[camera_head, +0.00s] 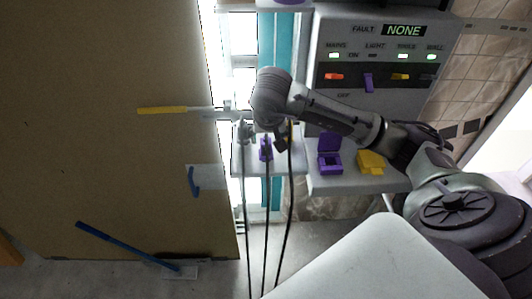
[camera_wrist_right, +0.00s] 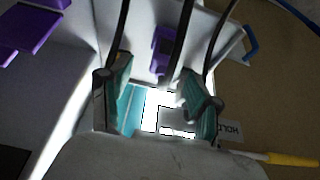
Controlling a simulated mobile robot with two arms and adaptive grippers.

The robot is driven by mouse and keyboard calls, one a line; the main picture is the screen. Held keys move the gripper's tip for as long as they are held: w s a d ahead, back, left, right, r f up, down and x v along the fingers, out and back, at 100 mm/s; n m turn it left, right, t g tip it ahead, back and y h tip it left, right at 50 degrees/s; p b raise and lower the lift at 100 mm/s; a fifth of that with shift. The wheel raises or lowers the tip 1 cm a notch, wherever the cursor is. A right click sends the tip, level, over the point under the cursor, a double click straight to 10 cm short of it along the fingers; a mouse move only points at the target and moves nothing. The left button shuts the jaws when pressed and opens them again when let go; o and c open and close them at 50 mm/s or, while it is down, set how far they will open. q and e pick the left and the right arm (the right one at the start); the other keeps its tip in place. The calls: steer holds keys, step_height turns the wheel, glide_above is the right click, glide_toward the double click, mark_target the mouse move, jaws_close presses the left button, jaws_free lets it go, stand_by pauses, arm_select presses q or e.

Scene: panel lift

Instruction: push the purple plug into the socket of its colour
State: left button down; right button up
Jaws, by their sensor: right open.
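The purple plug (camera_head: 266,149) stands on a pale shelf (camera_head: 247,166) with a dark cable hanging from it. In the right wrist view the plug (camera_wrist_right: 162,50) shows beyond and between my right fingertips, apart from them. My right gripper (camera_head: 268,130) is open above the shelf, close to the plug and partly covering it; its two fingers also show in the wrist view (camera_wrist_right: 155,78). The purple socket (camera_head: 329,164) is on the grey console, right of the plug, with its lid raised. It shows at the upper left of the wrist view (camera_wrist_right: 25,28). My left gripper is not seen.
A grey plug (camera_head: 244,131) and another dark cable flank the purple plug. A yellow socket cover (camera_head: 371,162) sits right of the purple socket. The console (camera_head: 375,55) has switches and a display reading NONE. A large brown panel (camera_head: 100,130) with a yellow-ended handle (camera_head: 162,110) fills the left.

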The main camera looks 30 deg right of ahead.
mark_target(266, 142)
steer(key=shift+w+f+p, duration=0.2)
steer(key=shift+f+p, duration=0.2)
steer(key=shift+p, duration=0.05)
steer(key=p+x, duration=0.1)
steer(key=x, duration=0.2)
steer(key=shift+w+f, duration=0.2)
steer(key=shift+f, duration=0.05)
steer(key=shift+w+f, duration=0.15)
steer(key=shift+f, duration=0.15)
